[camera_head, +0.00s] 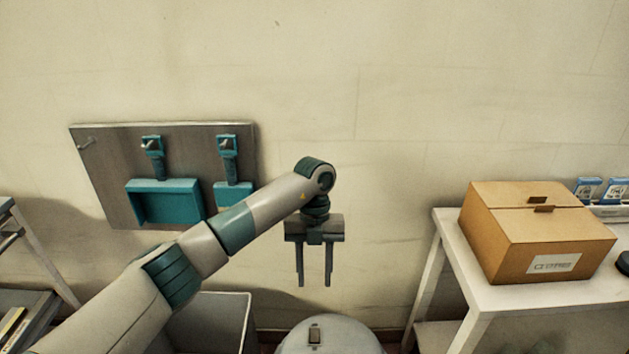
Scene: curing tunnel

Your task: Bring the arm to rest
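My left arm reaches in from the lower left toward the middle of the head view. My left gripper (314,281) hangs from its wrist with its fingers pointing down. The two fingers are apart with nothing between them. The gripper is in front of the pale wall, above and behind a rounded grey top (330,338) at the bottom edge. My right gripper does not show.
A board (105,190) on the wall holds a teal dustpan (165,200) and a teal brush (228,160), partly behind my arm. A white table (480,290) at right bears a cardboard box (535,230). A grey bin (240,315) stands below my arm.

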